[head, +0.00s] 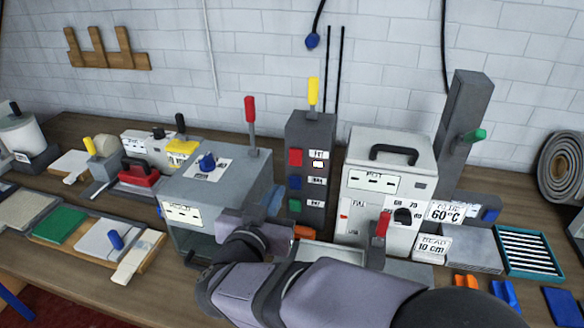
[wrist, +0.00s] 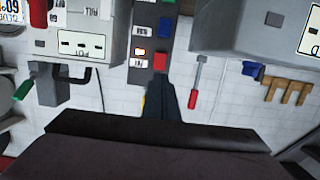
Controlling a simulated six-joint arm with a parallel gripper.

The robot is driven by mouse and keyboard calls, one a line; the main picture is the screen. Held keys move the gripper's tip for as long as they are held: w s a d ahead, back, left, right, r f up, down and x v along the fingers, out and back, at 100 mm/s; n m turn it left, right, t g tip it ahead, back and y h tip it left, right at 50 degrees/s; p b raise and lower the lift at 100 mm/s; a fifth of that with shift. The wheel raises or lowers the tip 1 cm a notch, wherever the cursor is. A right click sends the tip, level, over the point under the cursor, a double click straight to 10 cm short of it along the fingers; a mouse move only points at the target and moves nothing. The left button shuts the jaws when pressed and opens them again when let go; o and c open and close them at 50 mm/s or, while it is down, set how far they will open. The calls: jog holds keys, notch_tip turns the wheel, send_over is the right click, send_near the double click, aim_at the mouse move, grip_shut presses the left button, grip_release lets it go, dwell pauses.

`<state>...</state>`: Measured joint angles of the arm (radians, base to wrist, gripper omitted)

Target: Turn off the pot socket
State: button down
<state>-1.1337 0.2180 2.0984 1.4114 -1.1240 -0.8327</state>
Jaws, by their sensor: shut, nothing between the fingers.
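A dark grey socket tower (head: 311,128) stands at the back middle with a red switch (head: 295,157), a blue switch (head: 294,182) and a green switch (head: 294,205), each beside a small label. I cannot read for sure which label says pot.
A grey box machine (head: 215,190) stands left of the tower, and a white dial unit (head: 385,185) stands close on the right. A yellow handle (head: 313,92) tops the tower.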

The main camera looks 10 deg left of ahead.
aim_at(296, 163)
jog(key=shift+w, duration=0.2)
jog(key=w+f+p, duration=0.1)
jog(key=w, duration=0.3)
jog(key=w+p, duration=0.2)
jog(key=w, duration=0.3)
jog(key=w+f+p, duration=0.1)
jog(key=w, duration=0.3)
jog(key=shift+w+f, duration=0.2)
jog(key=shift+f, duration=0.15)
jog(key=shift+f, duration=0.1)
jog(key=shift+w+f+t+b, duration=0.2)
jog(key=shift+f+t+b, duration=0.2)
jog(key=shift+b, duration=0.75)
jog(key=t+b, duration=0.1)
jog(key=b, duration=0.3)
jog(key=t+b, duration=0.1)
jog(key=b, duration=0.3)
jog(key=shift+w+d+f+t, duration=0.1)
jog(key=shift+w+f+t, duration=0.05)
jog(key=shift+t, duration=0.25)
jog(key=shift+r, duration=0.4)
